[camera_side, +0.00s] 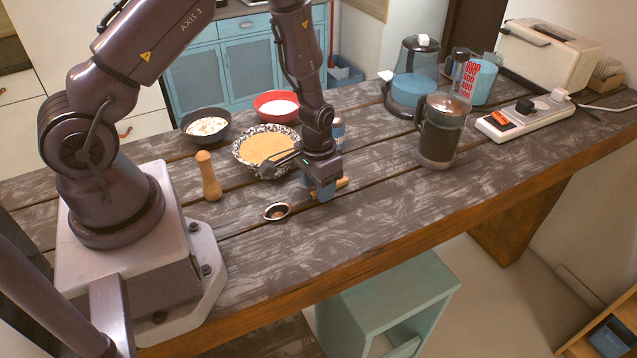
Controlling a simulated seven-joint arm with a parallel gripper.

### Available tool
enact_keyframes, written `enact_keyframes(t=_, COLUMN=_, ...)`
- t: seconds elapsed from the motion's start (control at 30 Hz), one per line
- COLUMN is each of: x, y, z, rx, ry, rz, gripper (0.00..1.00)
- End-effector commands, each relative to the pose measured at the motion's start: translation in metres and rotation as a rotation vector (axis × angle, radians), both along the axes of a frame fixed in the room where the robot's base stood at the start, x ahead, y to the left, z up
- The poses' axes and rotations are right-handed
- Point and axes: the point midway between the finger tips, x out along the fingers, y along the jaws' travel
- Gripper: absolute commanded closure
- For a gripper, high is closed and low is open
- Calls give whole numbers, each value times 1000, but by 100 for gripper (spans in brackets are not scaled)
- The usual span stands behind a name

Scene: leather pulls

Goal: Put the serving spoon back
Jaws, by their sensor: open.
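The serving spoon lies on the grey-brown wooden table (400,215). Its small, dark, round bowl (277,211) with a pale rim points left, and a light wooden handle end (343,182) shows to the right. The middle of the spoon is hidden behind my gripper. My gripper (317,192) points down over the handle, low near the tabletop, and is open. The blue fingertips hide whether the handle lies between them or touches them.
A speckled bowl of tan grains (265,146) stands just behind my gripper, with a dark bowl (206,124) and a red bowl (278,105) beyond. A wooden mill (208,176) stands left. A French press (441,130), kettle (411,78) and power strip (527,117) are right. The front table is clear.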

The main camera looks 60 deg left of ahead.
Motion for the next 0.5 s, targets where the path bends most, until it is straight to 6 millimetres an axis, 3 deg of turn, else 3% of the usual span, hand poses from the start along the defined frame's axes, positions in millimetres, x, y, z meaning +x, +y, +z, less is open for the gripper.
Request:
enact_keyframes(t=0.27, x=1, y=0, z=20, rx=1, ry=-5, rz=-2, gripper=54)
enact_keyframes(t=0.5, x=-1, y=0, z=71, rx=1, ry=-7, rz=0, gripper=54)
